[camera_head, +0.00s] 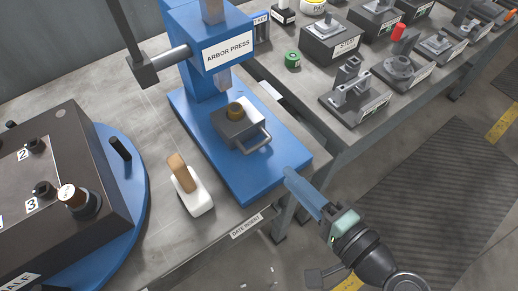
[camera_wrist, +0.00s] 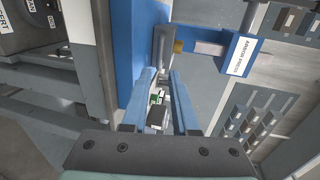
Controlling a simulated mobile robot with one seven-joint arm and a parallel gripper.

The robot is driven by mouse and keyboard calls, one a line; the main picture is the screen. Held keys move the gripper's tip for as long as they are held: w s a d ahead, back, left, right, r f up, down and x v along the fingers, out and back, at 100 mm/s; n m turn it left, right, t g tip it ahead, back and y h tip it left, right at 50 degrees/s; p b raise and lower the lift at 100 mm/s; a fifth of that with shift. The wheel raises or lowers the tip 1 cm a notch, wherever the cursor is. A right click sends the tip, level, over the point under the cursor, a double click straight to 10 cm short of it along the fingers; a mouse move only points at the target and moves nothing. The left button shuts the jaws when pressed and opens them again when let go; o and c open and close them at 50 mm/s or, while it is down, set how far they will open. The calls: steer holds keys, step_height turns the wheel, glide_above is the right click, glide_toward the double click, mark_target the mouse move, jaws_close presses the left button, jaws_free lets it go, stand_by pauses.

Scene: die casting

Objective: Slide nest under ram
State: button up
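The nest (camera_head: 232,131), a grey block with a loop handle (camera_head: 258,142) and a brass-coloured piece (camera_head: 236,108) on top, sits on the blue base of the arbor press (camera_head: 270,170). In the head view it appears forward of the ram (camera_head: 222,78), with a gap in height. My gripper (camera_head: 289,174) is off the base's front right corner, apart from the handle. In the wrist view my gripper (camera_wrist: 164,72) has two blue fingers spread and nothing between them. The nest (camera_wrist: 163,42) shows beyond the fingertips, sideways, with the brass-coloured piece (camera_wrist: 178,46) and ram (camera_wrist: 208,48) beside it.
A white block with a tan handle (camera_head: 178,165) lies left of the press base. A dark box on a blue round plate (camera_head: 125,205) stands further left. A green round part (camera_head: 292,59) and several labelled fixtures (camera_head: 355,97) are on the right bench. Dark floor matting (camera_head: 420,180) lies open at right.

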mark_target(264, 161)
steer(key=x, duration=0.9)
steer(key=shift+w+a, duration=0.15)
steer(key=shift+w, duration=0.05)
jaws_close()
stand_by(1.0)
